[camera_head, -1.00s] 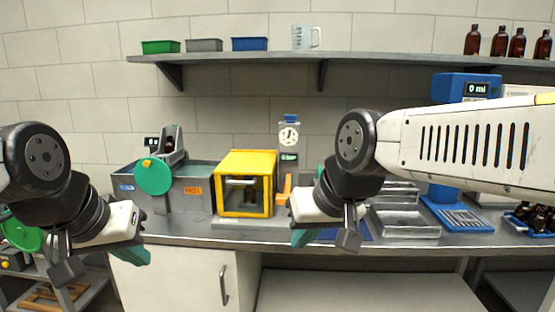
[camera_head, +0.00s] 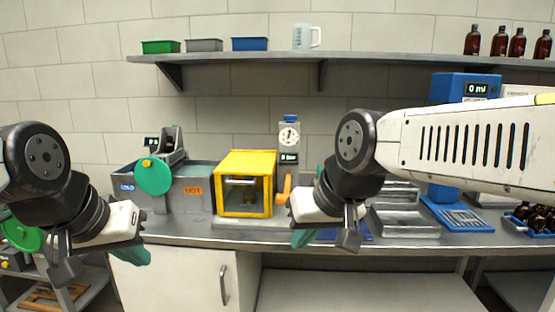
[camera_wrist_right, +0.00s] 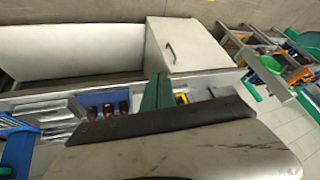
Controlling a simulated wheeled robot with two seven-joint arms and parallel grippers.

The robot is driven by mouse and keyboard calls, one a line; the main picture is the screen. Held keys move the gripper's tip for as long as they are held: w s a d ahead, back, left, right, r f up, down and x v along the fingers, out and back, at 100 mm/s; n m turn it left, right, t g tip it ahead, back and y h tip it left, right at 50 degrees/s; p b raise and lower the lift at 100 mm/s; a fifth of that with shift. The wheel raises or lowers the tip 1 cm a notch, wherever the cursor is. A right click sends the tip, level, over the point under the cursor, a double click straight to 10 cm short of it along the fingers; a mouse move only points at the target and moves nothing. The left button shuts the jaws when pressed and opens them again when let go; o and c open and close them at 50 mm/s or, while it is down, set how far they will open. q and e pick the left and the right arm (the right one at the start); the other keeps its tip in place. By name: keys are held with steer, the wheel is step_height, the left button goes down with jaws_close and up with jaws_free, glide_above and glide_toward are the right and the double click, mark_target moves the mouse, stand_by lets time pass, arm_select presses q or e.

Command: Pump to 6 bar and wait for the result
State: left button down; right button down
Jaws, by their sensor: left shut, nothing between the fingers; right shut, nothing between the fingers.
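The yellow chamber (camera_head: 245,155) stands on the bench with a clear front window; a small amber shape (camera_head: 249,192) shows dimly inside. Behind its right side is a white dial gauge (camera_head: 289,134) with a blue top. The small display (camera_head: 289,157) under the dial seems to show 0, its unit too small to read surely. An orange pump handle (camera_head: 286,187) stands right of the chamber, partly near my right gripper. My right gripper (camera_head: 303,238) is shut and empty in front of it; its green fingers (camera_wrist_right: 157,92) show in the wrist view. My left gripper (camera_head: 136,255) is shut and empty at the bench's front edge.
A bath (camera_head: 195,193) marked COLD and HOT with a green wheel (camera_head: 153,177) stands left. Several dark bottles (camera_wrist_right: 108,108) stand at a blue mat (camera_wrist_right: 92,98). Metal trays (camera_head: 405,222) and a blue dispenser (camera_head: 465,88) are right. A shelf (camera_head: 350,57) runs above.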

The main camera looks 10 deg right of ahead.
stand_by(0.7)
steer(key=w+d+r+n+h, duration=0.25)
steer(key=w+n, duration=0.35)
steer(key=w, duration=0.5)
steer(key=n+t+h, duration=0.1)
steer(key=n+t, duration=0.2)
steer(key=n, duration=1.5)
glide_above(286, 197)
step_height(286, 197, down, 3)
steer(key=shift+r, duration=0.1)
steer(key=shift+f, duration=4.4)
steer(key=shift+f, duration=0.15)
steer(key=shift+f, duration=0.3)
